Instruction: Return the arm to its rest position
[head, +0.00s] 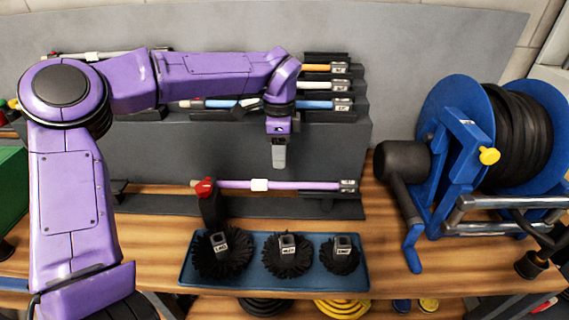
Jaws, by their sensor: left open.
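My purple left arm reaches in from the left and bends over the bench. My left gripper (279,154) hangs down at the end of it, in front of the grey rack, with its fingers seen nearly edge-on. It is open and holds nothing that I can see. Below it and apart from it, a lilac rod (305,185) with a red end lies across a low dark holder. My right gripper is not in the picture.
A blue tray (362,278) with three black round brushes stands at the front. A stepped grey rack (330,135) holds orange, white and blue rods (318,105) behind the arm. A blue hose reel (450,170) fills the right side. Bare wood shows between tray and reel.

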